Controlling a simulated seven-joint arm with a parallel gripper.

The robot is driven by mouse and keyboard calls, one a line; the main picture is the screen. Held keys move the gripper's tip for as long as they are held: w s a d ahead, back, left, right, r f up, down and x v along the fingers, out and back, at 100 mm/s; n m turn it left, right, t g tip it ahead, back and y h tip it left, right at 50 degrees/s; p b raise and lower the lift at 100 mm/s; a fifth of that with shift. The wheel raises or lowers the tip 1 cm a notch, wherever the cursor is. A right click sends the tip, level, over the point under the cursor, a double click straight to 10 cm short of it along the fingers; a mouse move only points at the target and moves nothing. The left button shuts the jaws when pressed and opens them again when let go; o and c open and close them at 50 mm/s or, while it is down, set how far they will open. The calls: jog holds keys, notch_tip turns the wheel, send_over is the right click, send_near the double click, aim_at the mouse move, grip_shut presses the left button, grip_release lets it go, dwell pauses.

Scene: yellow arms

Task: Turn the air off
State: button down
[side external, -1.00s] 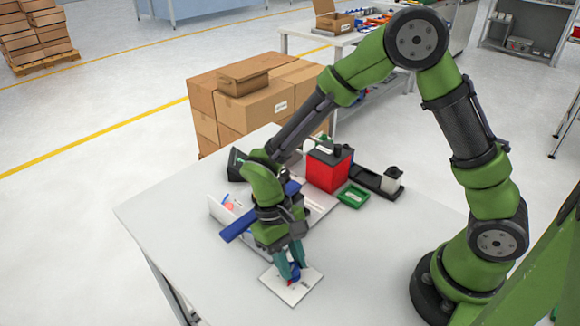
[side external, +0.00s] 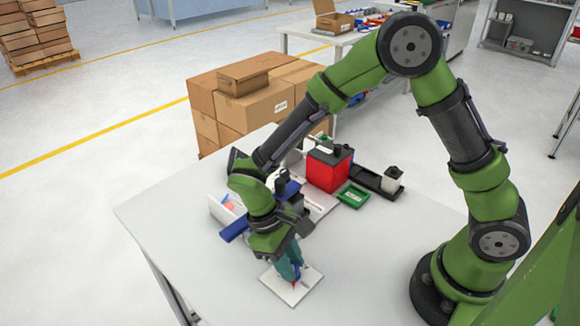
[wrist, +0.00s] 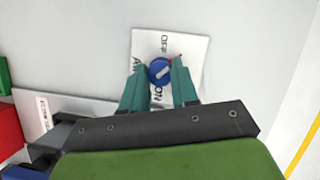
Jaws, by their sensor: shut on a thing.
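A white plate (side external: 303,292) lies on the table and carries a round blue knob (wrist: 159,72) with a white mark on top. In the wrist view the plate (wrist: 195,48) shows the printed words OFF and ON and part of another word. A small red piece shows beside the knob, near the right finger. My gripper (side external: 290,270) points down at the plate, and its teal fingers (wrist: 158,75) are shut on the knob from both sides. In the side view the fingers hide most of the knob.
A red box (side external: 327,172), a small green tray (side external: 353,196) and a black holder (side external: 369,180) stand farther back on the table. A blue part (side external: 235,229) and white panels lie just behind my gripper. The table's front left is clear.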

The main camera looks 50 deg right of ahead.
jog(key=c, duration=0.9)
grip_release()
jog(key=shift+o, duration=0.2)
jog(key=shift+r, duration=0.1)
jog(key=v, duration=1.6)
jog(key=shift+w+r, duration=0.15)
jog(key=shift+r, duration=0.25)
jog(key=s+d+r+m+t+y, duration=0.1)
jog(key=s+d+r+m+t, duration=0.2)
jog(key=s+d+t, duration=0.2)
jog(key=s+d+r+m+t+y, duration=0.2)
jog(key=s+d+r+m+t, duration=0.2)
jog(key=d, duration=0.6)
jog(key=s+t, duration=0.1)
jog(key=t, duration=0.1)
jog(key=shift+s+d+t, duration=0.25)
jog(key=shift+d+t, duration=0.05)
